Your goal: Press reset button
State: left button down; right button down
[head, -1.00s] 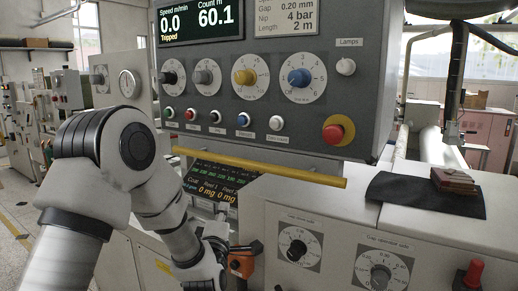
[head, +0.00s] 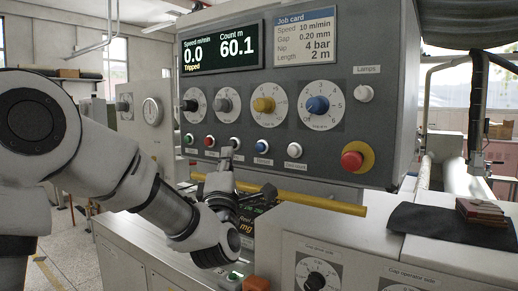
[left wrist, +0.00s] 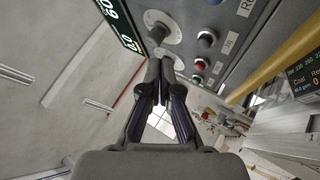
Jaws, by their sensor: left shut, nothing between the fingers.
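The control panel carries a row of push buttons. The blue button (head: 262,146) is fourth in the row; its label is too small to read in the head view. In the left wrist view, a label starting with R (left wrist: 246,7) shows at the top edge beyond the Jog label. My left gripper (head: 227,152) is shut and empty, its fingers pointing up just below the third, pale button (head: 235,143), left of the blue one. The closed fingertips (left wrist: 161,62) also show in the left wrist view. Contact with the panel cannot be told. My right gripper is out of view.
A red emergency button (head: 352,161) sits right of the row. Large knobs, such as the yellow one (head: 264,105), are above. A yellow bar (head: 300,197) runs below the panel. The display (head: 221,48) reads Tripped.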

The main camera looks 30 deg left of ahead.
aim_at(261, 147)
pick_arm(q)
jog(key=w, duration=0.3)
jog(key=w+p, duration=0.1)
jog(key=w, duration=0.1)
jog(key=w+p, duration=0.1)
jog(key=w, duration=0.2)
jog(key=shift+w+d+f, duration=0.1)
jog(key=shift+w+d, duration=0.25)
dwell(1.0)
jog(key=shift+w, duration=0.4)
